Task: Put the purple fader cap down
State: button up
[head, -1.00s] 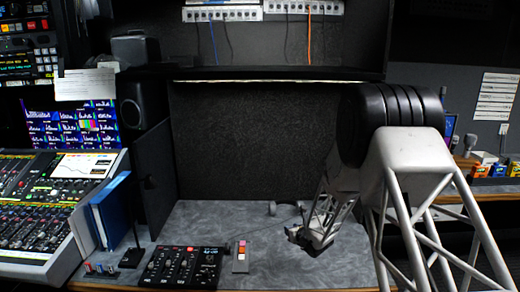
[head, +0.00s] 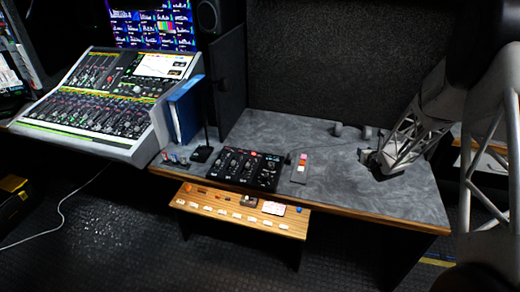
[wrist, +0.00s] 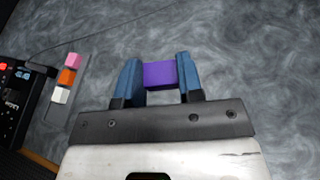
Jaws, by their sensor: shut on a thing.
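The purple fader cap (wrist: 160,75) sits between the two blue fingers of my gripper (wrist: 160,72) in the wrist view. The fingers are shut on its left and right sides. Grey mottled desk surface lies behind it; I cannot tell the gap beneath the cap. In the head view my gripper (head: 371,168) is low over the right part of the grey desk (head: 345,190), and the cap cannot be made out there.
A grey strip (head: 299,175) with pink, orange and white caps lies left of my gripper, beside a small black mixer (head: 244,168). A wooden ledge (head: 240,215) with small items is below the desk front. A thin cable (wrist: 100,35) crosses the desk. Bare desk surrounds the gripper.

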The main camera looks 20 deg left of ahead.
jog(key=s+a+f+n+g+y, duration=0.1)
jog(key=s+a+n+g+y, duration=0.25)
jog(key=a, duration=0.75)
jog(key=s+a+f+n+g+y, duration=0.1)
jog(key=s+a+n+g+y, duration=0.25)
jog(key=a, duration=0.75)
jog(key=s+a+f+n+g+y, duration=0.1)
jog(key=s+a+n+g, duration=0.5)
jog(key=s+a, duration=1)
jog(key=shift+s+a+f+n+y, duration=0.25)
jog(key=shift+s+a+n+y, duration=0.1)
jog(key=shift+s+n+y, duration=0.4)
jog(key=w+a, duration=0.2)
jog(key=w, duration=0.2)
jog(key=w+a+f, duration=0.1)
jog(key=w+a, duration=0.2)
jog(key=w, duration=0.1)
jog(key=w+a, duration=0.2)
jog(key=w, duration=0.2)
jog(key=shift+a+f, duration=0.15)
jog(key=shift+w, duration=0.15)
